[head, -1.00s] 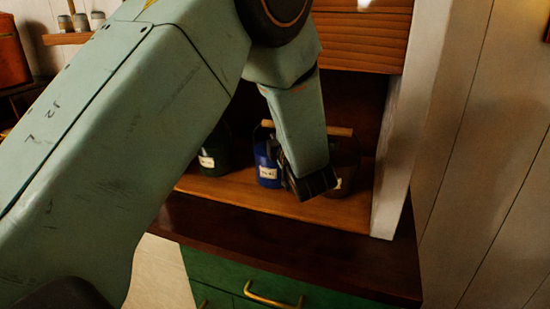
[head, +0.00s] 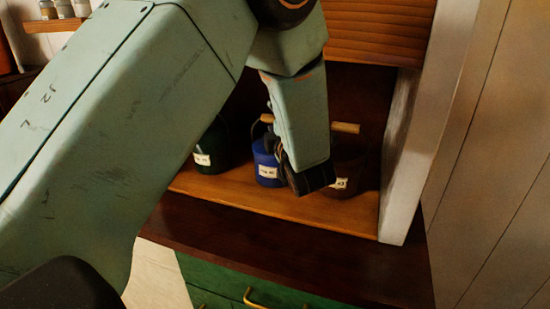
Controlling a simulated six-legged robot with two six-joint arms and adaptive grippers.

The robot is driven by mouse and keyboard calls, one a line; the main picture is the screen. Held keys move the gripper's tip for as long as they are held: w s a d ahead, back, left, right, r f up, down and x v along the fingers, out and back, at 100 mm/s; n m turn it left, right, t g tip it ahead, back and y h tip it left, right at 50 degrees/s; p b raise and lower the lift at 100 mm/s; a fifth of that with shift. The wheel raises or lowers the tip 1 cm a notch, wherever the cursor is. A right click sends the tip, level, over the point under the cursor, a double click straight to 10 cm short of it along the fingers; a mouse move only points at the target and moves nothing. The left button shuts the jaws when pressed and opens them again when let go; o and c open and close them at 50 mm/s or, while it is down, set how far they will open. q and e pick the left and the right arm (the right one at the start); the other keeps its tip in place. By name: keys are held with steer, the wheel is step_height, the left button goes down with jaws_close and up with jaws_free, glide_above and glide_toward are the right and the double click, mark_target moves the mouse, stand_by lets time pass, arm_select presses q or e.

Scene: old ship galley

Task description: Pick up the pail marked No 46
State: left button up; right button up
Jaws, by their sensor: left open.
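Three pails stand in the open cupboard: a dark green one (head: 213,150) at left, a blue one (head: 264,158) in the middle and a dark brown one (head: 352,172) at right. Each has a white label; the numbers are too small to read surely, so I cannot tell which is No 46. Wooden grips show above the blue and brown pails. My left gripper (head: 308,182) is open, pointing down in front of the gap between the blue and brown pails, partly covering both. I cannot tell whether it touches either. My right gripper is not in view.
The pails stand on a wooden cupboard floor (head: 290,208) under a slatted shutter (head: 385,40). A pale post (head: 408,150) bounds the right side. A dark counter edge (head: 300,260) and green drawers (head: 215,280) lie in front. Jars (head: 65,8) stand on a shelf at upper left.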

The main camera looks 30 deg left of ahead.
arm_select(q)
steer(key=shift+s+d+r, duration=0.3)
steer(key=shift+s+r, duration=0.25)
steer(key=shift+s, duration=0.15)
steer(key=shift+c, duration=1.4)
steer(key=shift+a+f, duration=0.1)
steer(key=shift+c, duration=0.9)
steer(key=shift+w+a+f, duration=0.3)
steer(key=shift+w+f, duration=0.15)
steer(key=shift+w, duration=0.15)
steer(key=shift+c, duration=1.4)
steer(key=shift+d, duration=0.1)
steer(key=shift+c, duration=0.8)
steer(key=shift+s+d+r, duration=0.2)
steer(key=shift+s+r, duration=0.1)
steer(key=shift+s, duration=0.1)
jaws_close()
steer(key=shift+w+a+f, duration=0.2)
steer(key=shift+w, duration=0.1)
steer(key=shift+s+d+r, duration=0.1)
steer(key=shift+r, duration=0.1)
